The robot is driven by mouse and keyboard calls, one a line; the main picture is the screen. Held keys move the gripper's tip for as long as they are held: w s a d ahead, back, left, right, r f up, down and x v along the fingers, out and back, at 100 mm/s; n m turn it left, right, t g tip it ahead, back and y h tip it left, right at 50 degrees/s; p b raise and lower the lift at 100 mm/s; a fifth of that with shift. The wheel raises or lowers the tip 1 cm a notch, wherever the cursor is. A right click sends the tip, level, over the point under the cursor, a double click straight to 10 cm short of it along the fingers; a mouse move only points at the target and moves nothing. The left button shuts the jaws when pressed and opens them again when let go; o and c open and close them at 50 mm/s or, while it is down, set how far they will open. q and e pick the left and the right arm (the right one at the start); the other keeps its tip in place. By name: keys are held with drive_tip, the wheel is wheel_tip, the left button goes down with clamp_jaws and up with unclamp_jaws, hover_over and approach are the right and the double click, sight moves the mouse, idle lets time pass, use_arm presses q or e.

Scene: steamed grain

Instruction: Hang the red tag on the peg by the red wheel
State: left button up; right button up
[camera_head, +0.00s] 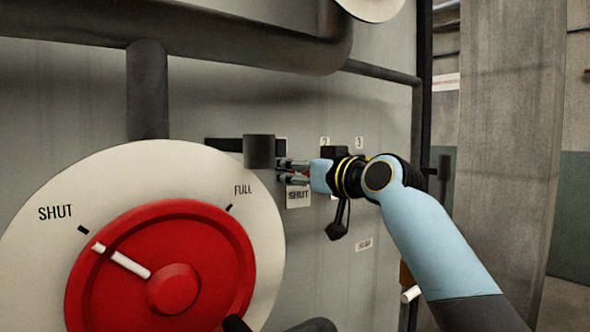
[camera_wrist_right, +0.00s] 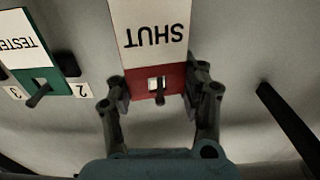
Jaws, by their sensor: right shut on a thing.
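The red tag (camera_wrist_right: 157,82) has a white lower part marked SHUT, which also shows in the head view (camera_head: 298,196). My right gripper (camera_wrist_right: 160,88) is shut on the tag's red end, one finger on each side. A short dark peg (camera_wrist_right: 162,98) shows at the tag's square hole and seems to poke through it. In the head view my right gripper (camera_head: 293,172) is at the panel, right of the red wheel (camera_head: 215,250). The wheel's white mark lies near SHUT on its pale dial (camera_head: 60,190). My left gripper is not seen.
A green tag (camera_wrist_right: 50,78) marked TESTED hangs on a peg between labels 2 and 3. A dark cylinder (camera_head: 259,151) stands out just left of my right gripper. A thick dark pipe (camera_head: 230,40) runs above. Dark shapes at the bottom edge are unclear.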

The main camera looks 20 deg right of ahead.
drive_tip(key=o, duration=1.4)
drive_tip(key=shift+c, duration=0.5)
drive_tip(key=c, duration=1.3)
drive_tip(key=shift+r, duration=0.25)
drive_tip(key=shift+c, duration=0.3)
drive_tip(key=shift+s, duration=0.1)
drive_tip(key=shift+p+v, duration=0.8)
drive_tip(key=shift+v, duration=0.85)
clamp_jaws()
